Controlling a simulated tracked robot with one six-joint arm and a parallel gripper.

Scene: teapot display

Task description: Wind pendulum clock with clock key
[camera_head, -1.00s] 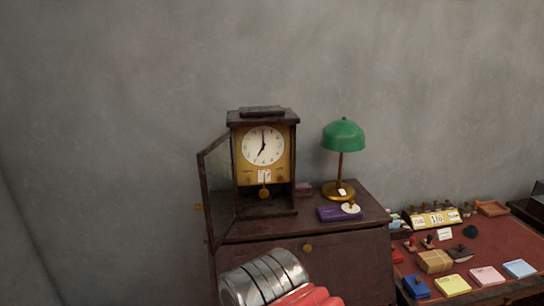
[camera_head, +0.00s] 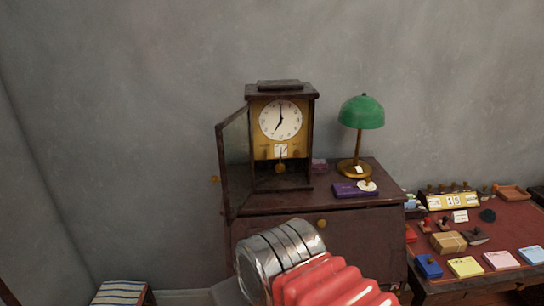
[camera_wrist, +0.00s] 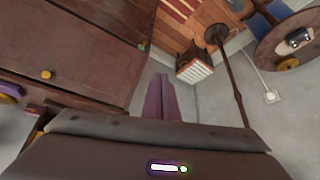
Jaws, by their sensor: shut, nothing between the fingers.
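The pendulum clock (camera_head: 281,140) stands upright on a dark wooden cabinet (camera_head: 280,225) in the head view. Its glass door (camera_head: 234,160) is swung open to the left, showing the white dial (camera_head: 281,120) and the pendulum (camera_head: 280,168). I cannot make out a clock key in either view. My gripper (camera_wrist: 161,76) shows in the wrist view as two purplish fingers, closed together and empty. It is away from the clock, which I cannot see in the wrist view.
A red-topped desk (camera_head: 490,237) with stamps and note pads stands at right. A striped-top object (camera_head: 120,292) is at lower left.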

